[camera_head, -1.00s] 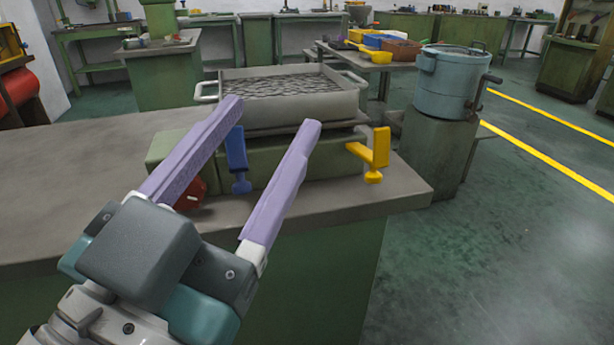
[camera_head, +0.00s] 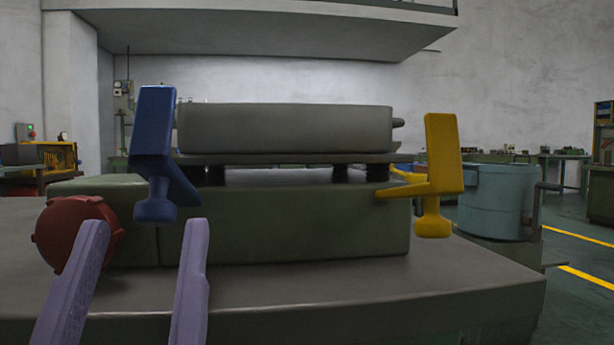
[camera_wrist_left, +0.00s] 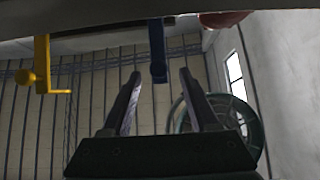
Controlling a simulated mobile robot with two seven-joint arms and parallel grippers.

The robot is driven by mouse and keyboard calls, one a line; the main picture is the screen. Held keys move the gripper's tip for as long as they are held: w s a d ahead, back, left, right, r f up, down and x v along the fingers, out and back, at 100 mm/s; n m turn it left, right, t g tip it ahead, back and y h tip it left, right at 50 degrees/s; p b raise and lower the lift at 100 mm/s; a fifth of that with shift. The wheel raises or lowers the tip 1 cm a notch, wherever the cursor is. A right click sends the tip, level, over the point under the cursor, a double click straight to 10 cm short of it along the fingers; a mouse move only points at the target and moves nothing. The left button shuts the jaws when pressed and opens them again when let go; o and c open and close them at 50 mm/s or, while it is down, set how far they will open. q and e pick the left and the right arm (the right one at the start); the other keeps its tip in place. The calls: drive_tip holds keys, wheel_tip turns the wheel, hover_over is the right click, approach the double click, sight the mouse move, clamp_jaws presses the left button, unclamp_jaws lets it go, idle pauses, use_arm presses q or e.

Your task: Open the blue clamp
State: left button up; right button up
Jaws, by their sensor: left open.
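The blue clamp (camera_head: 152,135) is at the front left of the green machine base (camera_head: 290,222), its knob hanging at the lower end. My left gripper (camera_head: 144,224) is open and empty, its two purple fingers below the clamp's knob in the head view. In the left wrist view the blue clamp (camera_wrist_left: 157,50) shows beyond and between the open fingertips (camera_wrist_left: 160,74), apart from them. A yellow clamp (camera_head: 441,160) is at the right of the base; it also shows in the left wrist view (camera_wrist_left: 43,65). My right gripper is not in view.
A red round knob (camera_head: 75,233) sits on the base's left front, close to my left finger. A grey tray (camera_head: 290,128) rests above the base. A teal drum (camera_head: 497,200) stands to the right. The grey table top (camera_head: 370,285) is clear in front.

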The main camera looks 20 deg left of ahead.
sight(158, 199)
use_arm(q)
drive_tip(key=x, duration=0.7)
drive_tip(key=shift+w+d+p, duration=0.1)
drive_tip(key=shift+p, duration=0.2)
drive_tip(key=shift+c, duration=0.3)
clamp_jaws()
idle(0.6)
